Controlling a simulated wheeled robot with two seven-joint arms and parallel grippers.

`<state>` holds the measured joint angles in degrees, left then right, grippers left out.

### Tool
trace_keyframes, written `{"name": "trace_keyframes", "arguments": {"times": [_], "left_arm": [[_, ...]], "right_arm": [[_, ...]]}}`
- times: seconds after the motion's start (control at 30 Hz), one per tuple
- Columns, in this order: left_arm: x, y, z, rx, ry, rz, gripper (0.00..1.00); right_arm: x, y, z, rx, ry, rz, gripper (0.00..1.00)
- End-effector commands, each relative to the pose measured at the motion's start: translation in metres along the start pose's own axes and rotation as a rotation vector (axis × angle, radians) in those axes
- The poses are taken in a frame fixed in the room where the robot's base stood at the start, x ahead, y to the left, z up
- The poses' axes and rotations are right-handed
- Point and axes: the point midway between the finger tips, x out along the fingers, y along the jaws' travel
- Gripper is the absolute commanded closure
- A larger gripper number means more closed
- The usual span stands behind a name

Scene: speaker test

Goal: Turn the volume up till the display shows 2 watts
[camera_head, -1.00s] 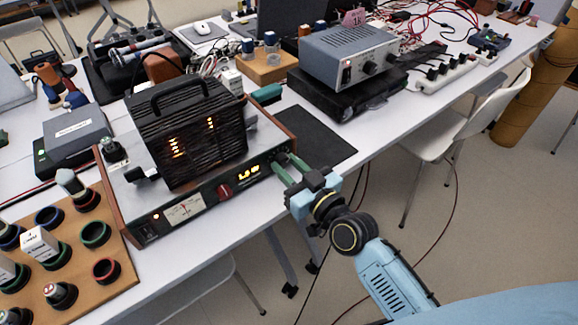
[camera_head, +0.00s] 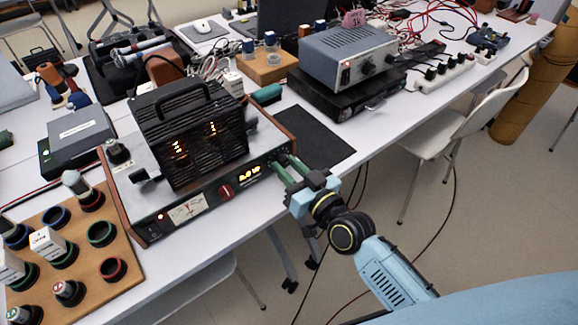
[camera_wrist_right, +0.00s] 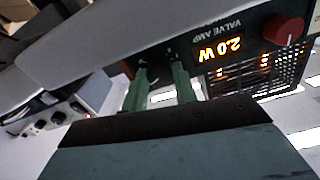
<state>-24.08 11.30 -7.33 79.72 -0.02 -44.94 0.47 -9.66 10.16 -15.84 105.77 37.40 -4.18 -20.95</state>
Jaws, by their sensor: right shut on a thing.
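The valve amp (camera_head: 205,205), with a black ventilated cage and glowing tubes, stands on the table. Its lit yellow display (camera_head: 250,172) is small in the head view; in the wrist view the display (camera_wrist_right: 219,50) reads 2.0 W, upside down. My right gripper (camera_head: 280,166) is at the right end of the front panel. Its green fingers (camera_wrist_right: 162,86) are shut on the volume knob, which they and the dark panel mostly hide. A red knob (camera_head: 226,192) sits left of the display and is untouched. My left gripper is out of view.
A wooden board (camera_head: 130,268) with several rings and tubes lies left of the amp. A grey device (camera_head: 350,58) on a black box stands behind to the right. A black mat (camera_head: 318,138) lies bare beside the amp. The table's front edge runs below my gripper.

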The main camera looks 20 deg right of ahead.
Motion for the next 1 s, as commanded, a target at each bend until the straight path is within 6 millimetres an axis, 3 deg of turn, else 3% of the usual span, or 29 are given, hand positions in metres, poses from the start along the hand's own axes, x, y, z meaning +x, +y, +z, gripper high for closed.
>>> {"name": "trace_keyframes", "arguments": {"times": [0.03,0.07,0.2,0.57,0.77,1.0], "left_arm": [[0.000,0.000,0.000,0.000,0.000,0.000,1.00],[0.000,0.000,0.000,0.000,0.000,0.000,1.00],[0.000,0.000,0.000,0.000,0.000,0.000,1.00],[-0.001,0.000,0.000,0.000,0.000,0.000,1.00],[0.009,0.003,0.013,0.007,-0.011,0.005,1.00],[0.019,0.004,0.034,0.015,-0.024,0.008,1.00]], "right_arm": [[0.000,0.000,0.000,0.000,0.001,0.000,0.95],[0.000,0.000,0.000,0.000,0.001,0.000,0.68],[0.000,0.000,0.000,0.000,0.001,0.000,0.50],[-0.005,0.000,0.000,-0.002,-0.001,0.000,0.50],[-0.036,0.000,0.000,-0.002,-0.004,0.000,0.50],[-0.090,0.000,0.000,-0.002,-0.005,-0.001,0.50]]}}
